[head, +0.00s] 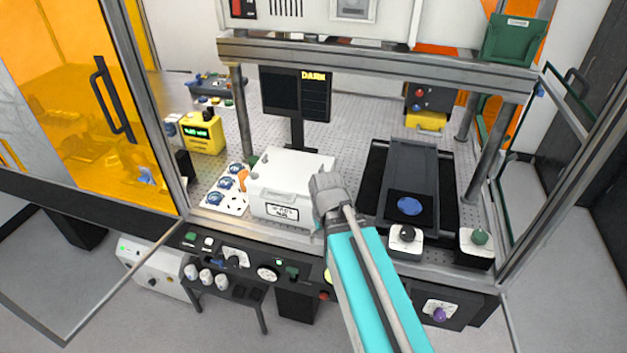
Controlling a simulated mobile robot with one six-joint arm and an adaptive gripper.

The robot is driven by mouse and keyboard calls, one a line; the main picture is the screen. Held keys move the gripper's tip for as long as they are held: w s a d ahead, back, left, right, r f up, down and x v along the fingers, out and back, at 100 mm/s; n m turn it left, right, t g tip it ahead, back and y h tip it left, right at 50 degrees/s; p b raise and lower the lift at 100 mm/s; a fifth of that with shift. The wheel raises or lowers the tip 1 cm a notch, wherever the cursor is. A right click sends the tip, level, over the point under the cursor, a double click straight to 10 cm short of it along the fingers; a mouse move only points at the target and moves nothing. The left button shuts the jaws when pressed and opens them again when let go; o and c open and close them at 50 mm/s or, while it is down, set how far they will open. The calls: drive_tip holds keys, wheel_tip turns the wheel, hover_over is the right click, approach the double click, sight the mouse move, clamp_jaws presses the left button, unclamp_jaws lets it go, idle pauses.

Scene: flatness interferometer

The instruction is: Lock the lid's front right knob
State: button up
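The white box with its lid (292,172) stands on the perforated bench, left of centre in the head view. Its front face carries a dark-framed label (282,212). The grey end of my arm, with my gripper (318,222), is at the box's front right corner. It covers that corner, so the front right knob is hidden. I cannot tell whether my gripper touches the knob, and its fingers are too small and hidden to read.
A white plate with blue round parts (226,184) lies left of the box. A black stage (409,165) with a blue disc stands to the right. Grey posts and a crossbeam (380,61) frame the bench.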

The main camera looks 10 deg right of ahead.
drive_tip(key=w+r+n+p, duration=0.5)
drive_tip(key=w+r+p, duration=0.2)
drive_tip(key=r+p, duration=0.3)
drive_tip(key=w+r+n+p, duration=0.6)
drive_tip(key=w+r+p, duration=0.1)
drive_tip(key=r+p, duration=0.3)
drive_tip(key=shift+r, duration=0.65)
drive_tip(key=shift+w+d+f, duration=0.1)
drive_tip(key=shift+d+f, duration=0.05)
wheel_tip(320, 180, down, 14)
drive_tip(key=b, duration=1.3)
drive_tip(key=shift+r, duration=0.2)
drive_tip(key=c, duration=1.1)
